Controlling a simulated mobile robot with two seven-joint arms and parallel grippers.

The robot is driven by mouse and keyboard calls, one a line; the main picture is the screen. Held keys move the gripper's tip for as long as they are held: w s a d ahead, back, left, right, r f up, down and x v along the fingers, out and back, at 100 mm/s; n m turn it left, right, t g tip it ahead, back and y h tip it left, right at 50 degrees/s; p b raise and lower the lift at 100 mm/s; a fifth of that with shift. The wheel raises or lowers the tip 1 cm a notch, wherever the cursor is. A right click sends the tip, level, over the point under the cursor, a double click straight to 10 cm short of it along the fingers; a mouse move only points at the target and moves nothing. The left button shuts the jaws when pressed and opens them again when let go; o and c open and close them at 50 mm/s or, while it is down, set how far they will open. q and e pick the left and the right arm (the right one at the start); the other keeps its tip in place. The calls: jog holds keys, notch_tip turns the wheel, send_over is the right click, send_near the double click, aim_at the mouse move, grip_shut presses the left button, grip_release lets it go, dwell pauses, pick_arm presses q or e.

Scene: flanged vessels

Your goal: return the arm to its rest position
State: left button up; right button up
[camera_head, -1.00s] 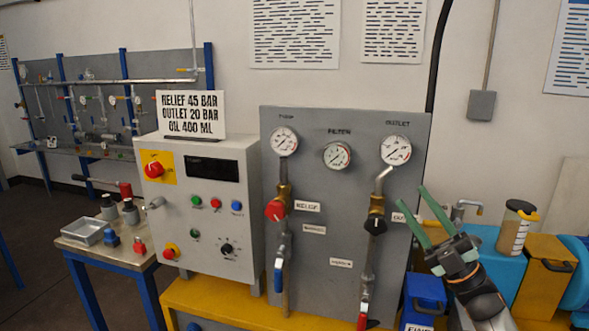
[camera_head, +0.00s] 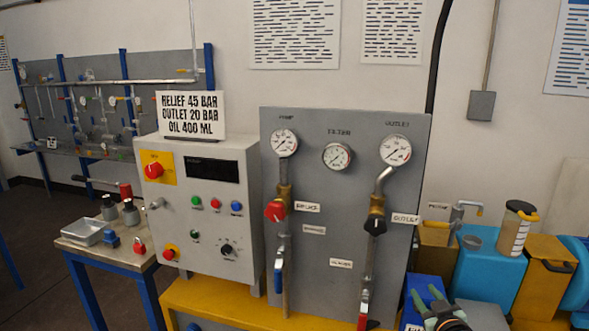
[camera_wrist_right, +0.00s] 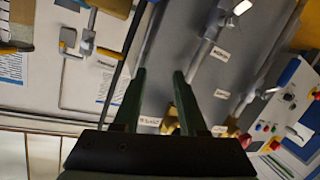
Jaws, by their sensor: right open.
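My right gripper (camera_head: 426,296) is low at the bottom edge of the head view, in front of the blue box right of the grey gauge panel (camera_head: 335,235). Its green fingers are apart with nothing between them; most of the arm is cut off by the frame edge. In the right wrist view the two dark green fingers (camera_wrist_right: 159,76) stand apart and empty, with the panel and its labels beyond. My left gripper is not in view.
A control box (camera_head: 205,235) with buttons stands left of the panel on a yellow base (camera_head: 235,305). A blue tank (camera_head: 488,275) and a capped jar (camera_head: 515,230) are at the right. A small side table (camera_head: 75,240) holds a metal tray (camera_head: 84,232) and bottles.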

jog(key=s+a+f+g+y, duration=0.15)
jog(key=s+a+f, duration=0.25)
jog(key=s+f, duration=0.4)
jog(key=s+a+f+g, duration=0.2)
jog(key=s+a+f, duration=0.2)
jog(key=s+f, duration=0.4)
jog(key=s+a+f+g, duration=0.1)
jog(key=s+a+f, duration=0.2)
jog(key=s, duration=0.6)
jog(key=s+a+f+g+y, duration=0.1)
jog(key=s+a+f+g, duration=0.1)
jog(key=s, duration=0.8)
jog(key=shift+s+a+f+m, duration=0.3)
jog(key=shift+a+f+m, duration=0.15)
jog(key=shift+a, duration=0.2)
jog(key=shift+o, duration=0.2)
jog(key=shift+y, duration=0.25)
